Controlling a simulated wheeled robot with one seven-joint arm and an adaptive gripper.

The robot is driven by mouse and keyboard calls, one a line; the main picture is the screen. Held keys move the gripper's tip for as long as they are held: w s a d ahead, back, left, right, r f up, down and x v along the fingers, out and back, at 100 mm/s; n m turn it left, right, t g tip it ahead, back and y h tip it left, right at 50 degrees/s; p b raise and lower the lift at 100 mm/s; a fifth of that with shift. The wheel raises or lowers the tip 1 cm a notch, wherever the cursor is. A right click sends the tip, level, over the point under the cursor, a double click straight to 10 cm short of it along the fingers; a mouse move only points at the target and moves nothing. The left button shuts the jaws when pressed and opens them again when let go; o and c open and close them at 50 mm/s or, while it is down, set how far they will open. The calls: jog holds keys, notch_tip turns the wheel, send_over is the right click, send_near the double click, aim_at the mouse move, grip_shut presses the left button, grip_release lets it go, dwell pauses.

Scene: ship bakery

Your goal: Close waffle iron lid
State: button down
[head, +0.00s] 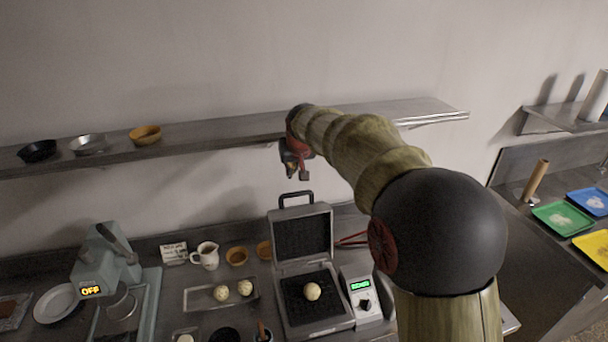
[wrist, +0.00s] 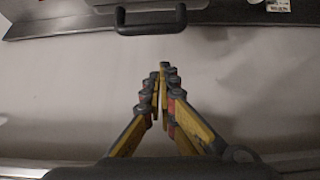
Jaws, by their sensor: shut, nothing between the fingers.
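The waffle iron (head: 304,255) stands on the counter in the head view with its lid (head: 303,236) raised upright and a dark grid inside. A ball of dough (head: 312,291) sits on its lower plate (head: 297,313). The lid's handle (head: 296,194) is at the top edge; it also shows in the wrist view (wrist: 150,19). My gripper (head: 303,174) is above the handle in the head picture, apart from it. In the wrist view my gripper (wrist: 160,72) has its yellow fingers together and empty, with a gap to the handle.
A shelf (head: 230,131) with several bowls runs along the wall behind my arm. A control box (head: 362,298) with a green display stands right of the iron. A tray (head: 204,296) with dough balls, a jug (head: 206,256) and a mixer (head: 105,262) stand to the left.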

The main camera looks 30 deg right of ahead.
jog(key=shift+w+r, duration=0.15)
jog(key=shift+w+a+f, duration=0.15)
jog(key=shift+a+f, duration=0.05)
jog(key=x, duration=1)
jog(key=shift+s+a+r, duration=0.15)
jog(key=shift+s, duration=0.55)
jog(key=shift+s+a+r, duration=0.15)
jog(key=shift+s+r, duration=0.05)
jog(key=shift+s, duration=0.55)
jog(key=shift+s+a+r, duration=0.1)
jog(key=shift+s+r, duration=0.05)
jog(key=shift+s, duration=0.55)
